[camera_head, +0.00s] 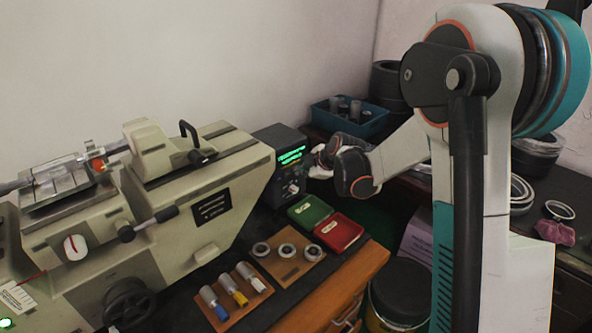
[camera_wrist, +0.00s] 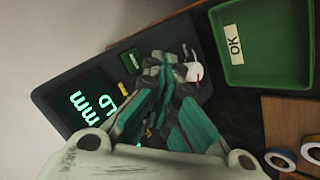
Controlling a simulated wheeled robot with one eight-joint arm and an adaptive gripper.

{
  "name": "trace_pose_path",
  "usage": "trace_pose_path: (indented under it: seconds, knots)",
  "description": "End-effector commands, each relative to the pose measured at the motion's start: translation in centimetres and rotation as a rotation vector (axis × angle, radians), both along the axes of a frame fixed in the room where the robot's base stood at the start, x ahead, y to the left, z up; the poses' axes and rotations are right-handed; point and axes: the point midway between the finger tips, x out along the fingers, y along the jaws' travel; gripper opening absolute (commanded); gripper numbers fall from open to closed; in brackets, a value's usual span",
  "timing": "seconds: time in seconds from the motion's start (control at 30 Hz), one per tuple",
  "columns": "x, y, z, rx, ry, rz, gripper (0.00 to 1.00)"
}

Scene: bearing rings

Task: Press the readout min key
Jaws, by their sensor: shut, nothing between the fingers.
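The readout (camera_head: 276,137) is a dark box with a lit green display (camera_head: 291,155), standing at the right end of the beige measuring machine. In the wrist view the readout (camera_wrist: 104,66) is seen turned, with green "mm" figures (camera_wrist: 92,108) on its display. A small green-lit key (camera_wrist: 130,61) and a white knob with a red mark (camera_wrist: 193,72) show on its face. The min key cannot be told apart; some of the face is hidden behind my fingers. My gripper (camera_head: 316,166) is shut and empty, close in front of the readout; its fingers (camera_wrist: 166,68) overlap the panel. Contact cannot be told.
A green tray (camera_head: 309,211), marked OK in the wrist view (camera_wrist: 274,84), and a red tray (camera_head: 338,232) lie below my gripper. Several rings lie on a wooden board (camera_head: 289,268) nearby. A blue bin (camera_head: 349,117) stands behind. The beige machine (camera_head: 228,150) fills the left.

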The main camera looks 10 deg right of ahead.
Motion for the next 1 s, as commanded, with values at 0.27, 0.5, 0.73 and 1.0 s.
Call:
trace_pose_path:
  seconds: [0.27,0.5,0.73,1.0]
  knots:
    - [-1.1,-0.6,0.0,0.0,0.0,0.0,0.0]
    - [-1.2,-0.6,0.0,0.0,0.0,0.0,0.0]
    - [-1.6,-0.9,0.0,0.001,0.0,-0.001,0.0]
    - [-3.6,-2.0,0.0,0.0,0.0,-0.001,0.0]
